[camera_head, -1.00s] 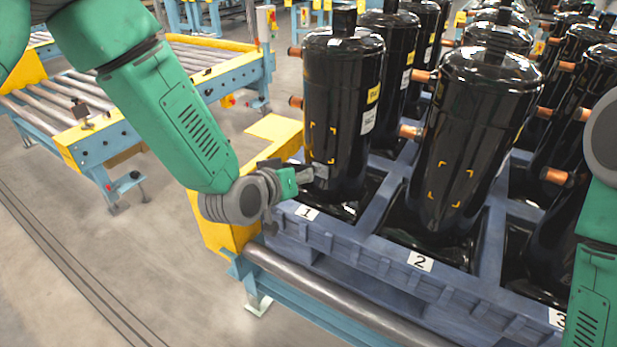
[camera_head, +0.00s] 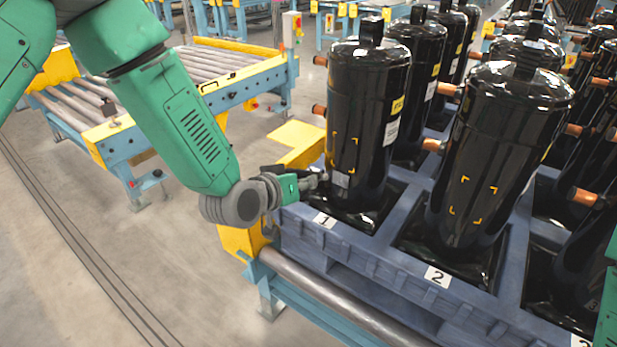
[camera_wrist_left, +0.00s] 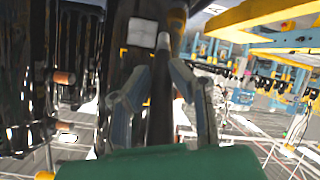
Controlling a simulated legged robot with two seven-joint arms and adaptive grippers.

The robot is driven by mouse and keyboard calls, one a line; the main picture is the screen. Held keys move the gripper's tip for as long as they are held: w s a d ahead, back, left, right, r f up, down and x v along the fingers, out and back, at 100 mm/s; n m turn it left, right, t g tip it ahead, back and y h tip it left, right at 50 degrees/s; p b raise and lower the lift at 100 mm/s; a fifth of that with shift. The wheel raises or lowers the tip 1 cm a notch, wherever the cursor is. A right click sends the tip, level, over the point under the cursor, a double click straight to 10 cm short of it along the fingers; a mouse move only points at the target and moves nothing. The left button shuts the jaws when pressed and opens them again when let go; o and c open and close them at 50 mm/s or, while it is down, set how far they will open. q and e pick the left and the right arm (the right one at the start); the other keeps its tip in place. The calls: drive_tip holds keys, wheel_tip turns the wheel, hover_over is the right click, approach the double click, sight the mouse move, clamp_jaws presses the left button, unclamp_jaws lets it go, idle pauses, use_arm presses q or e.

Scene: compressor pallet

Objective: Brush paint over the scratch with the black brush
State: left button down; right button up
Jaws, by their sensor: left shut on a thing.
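I cannot make out the scratch. My left gripper (camera_head: 312,181) is close beside this compressor's lower side. In the left wrist view its fingers (camera_wrist_left: 160,95) are shut around a dark, slim thing, which seems to be the black brush (camera_wrist_left: 161,122). Whether its tip touches the compressor I cannot tell. My right gripper is out of view.
A blue-grey pallet (camera_head: 375,262) holds several black compressors with copper stubs, including one in place 2 (camera_head: 500,150). A steel roller (camera_head: 320,295) runs along its front. A roller conveyor (camera_head: 215,75) stands behind at left. Open floor (camera_head: 80,260) lies at lower left.

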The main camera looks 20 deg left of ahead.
use_arm(q)
drive_tip(key=shift+s+a+p, duration=0.1)
drive_tip(key=shift+s+a, duration=0.15)
drive_tip(key=shift+s, duration=0.5)
drive_tip(key=shift+s+a+p, duration=0.1)
drive_tip(key=shift+s+a, duration=0.2)
drive_tip(key=shift+s, duration=0.45)
drive_tip(key=shift+s+a+p, duration=0.1)
drive_tip(key=shift+s+a, duration=0.15)
drive_tip(key=shift+s, duration=0.5)
drive_tip(key=shift+s+a, duration=0.3)
drive_tip(key=shift+s, duration=0.4)
drive_tip(key=shift+s+a, duration=0.25)
drive_tip(key=shift+s, duration=0.45)
